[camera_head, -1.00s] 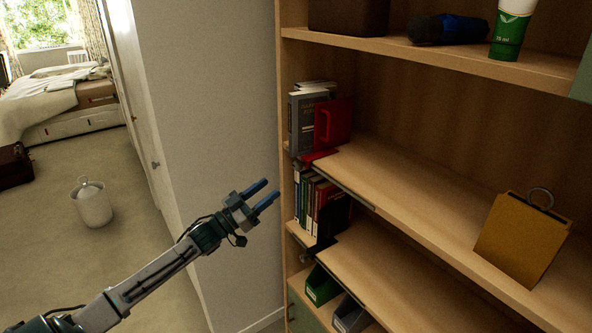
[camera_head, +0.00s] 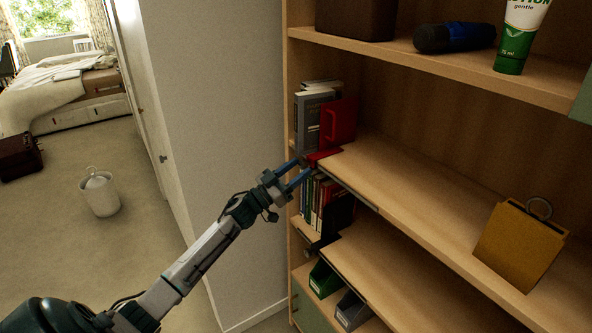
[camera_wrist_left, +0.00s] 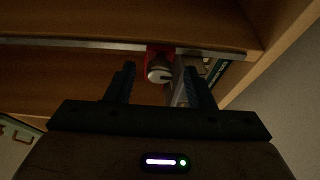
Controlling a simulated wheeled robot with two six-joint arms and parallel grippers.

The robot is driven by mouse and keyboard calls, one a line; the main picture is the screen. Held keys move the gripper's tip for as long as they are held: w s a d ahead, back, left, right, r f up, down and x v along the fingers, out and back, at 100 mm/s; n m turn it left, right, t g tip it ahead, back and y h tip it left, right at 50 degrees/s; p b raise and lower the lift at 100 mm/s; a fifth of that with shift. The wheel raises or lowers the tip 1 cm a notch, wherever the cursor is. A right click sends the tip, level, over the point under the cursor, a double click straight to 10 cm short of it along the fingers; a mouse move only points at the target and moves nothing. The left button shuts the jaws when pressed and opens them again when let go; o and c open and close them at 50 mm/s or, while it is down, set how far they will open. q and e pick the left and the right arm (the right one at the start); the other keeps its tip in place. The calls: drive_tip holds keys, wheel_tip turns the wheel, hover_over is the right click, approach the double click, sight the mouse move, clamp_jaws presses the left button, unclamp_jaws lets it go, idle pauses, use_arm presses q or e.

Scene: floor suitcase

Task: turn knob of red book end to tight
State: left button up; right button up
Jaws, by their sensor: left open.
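The red book end (camera_head: 338,122) stands on the middle shelf against grey books at the shelf's left end. Its red clamp part comes over the shelf's front edge. In the left wrist view a round metallic knob (camera_wrist_left: 159,73) shows under the red clamp (camera_wrist_left: 153,54), ahead of and between my fingers. My left gripper (camera_head: 301,170) is open at the shelf edge beside the clamp. In the wrist view the left gripper (camera_wrist_left: 160,84) has a finger on each side of the knob; contact cannot be told. My right gripper is not in view.
Books (camera_head: 314,200) stand on the shelf below, close to my left fingers, with a black book end (camera_head: 340,216). A yellow holder (camera_head: 521,244) stands at the right of the middle shelf. The middle of that shelf is clear.

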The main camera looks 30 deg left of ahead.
use_arm(q)
drive_tip(key=c, duration=0.9)
drive_tip(key=shift+c, duration=0.4)
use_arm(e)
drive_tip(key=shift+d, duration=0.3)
